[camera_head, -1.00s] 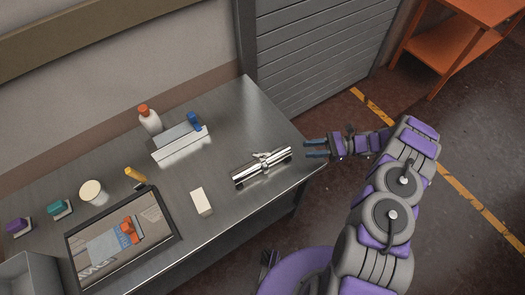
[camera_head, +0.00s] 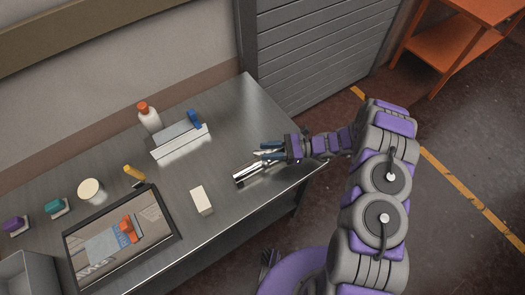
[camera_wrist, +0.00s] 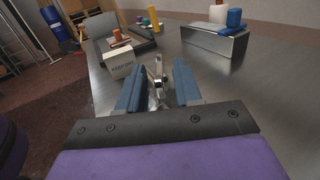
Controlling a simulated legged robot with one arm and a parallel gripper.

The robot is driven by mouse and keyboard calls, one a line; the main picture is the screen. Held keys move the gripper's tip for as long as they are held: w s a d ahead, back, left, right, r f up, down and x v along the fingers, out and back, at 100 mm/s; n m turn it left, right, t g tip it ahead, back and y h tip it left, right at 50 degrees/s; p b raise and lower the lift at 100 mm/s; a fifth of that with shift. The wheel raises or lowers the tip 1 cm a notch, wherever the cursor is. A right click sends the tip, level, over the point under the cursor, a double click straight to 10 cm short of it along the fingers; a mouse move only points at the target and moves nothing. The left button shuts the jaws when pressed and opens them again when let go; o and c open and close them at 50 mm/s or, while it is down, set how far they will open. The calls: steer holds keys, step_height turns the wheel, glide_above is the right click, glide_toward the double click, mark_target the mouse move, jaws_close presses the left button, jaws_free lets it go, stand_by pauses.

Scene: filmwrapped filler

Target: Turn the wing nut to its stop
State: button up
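A shiny metal pipe fitting (camera_head: 245,176) lies near the right end of the steel table, partly covered by my gripper (camera_head: 264,150). The wing nut (camera_wrist: 158,70) shows in the wrist view as a small upright metal piece, straight ahead between the fingers. My gripper (camera_wrist: 158,88) is open, with one blue finger on each side of the wing nut. I see gaps on both sides and no clear contact. In the head view the wing nut is hidden by the fingers.
A white block (camera_head: 201,200) stands left of the fitting; its printed side faces the wrist camera. A metal holder with a blue-topped part (camera_head: 179,140) and a white bottle (camera_head: 149,118) stand behind. A dark-framed tray (camera_head: 178,232) lies farther left. Bare tabletop surrounds the fitting.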

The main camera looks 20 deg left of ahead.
steer(key=shift+x, duration=1.3)
steer(key=shift+c, duration=0.3)
jaws_close()
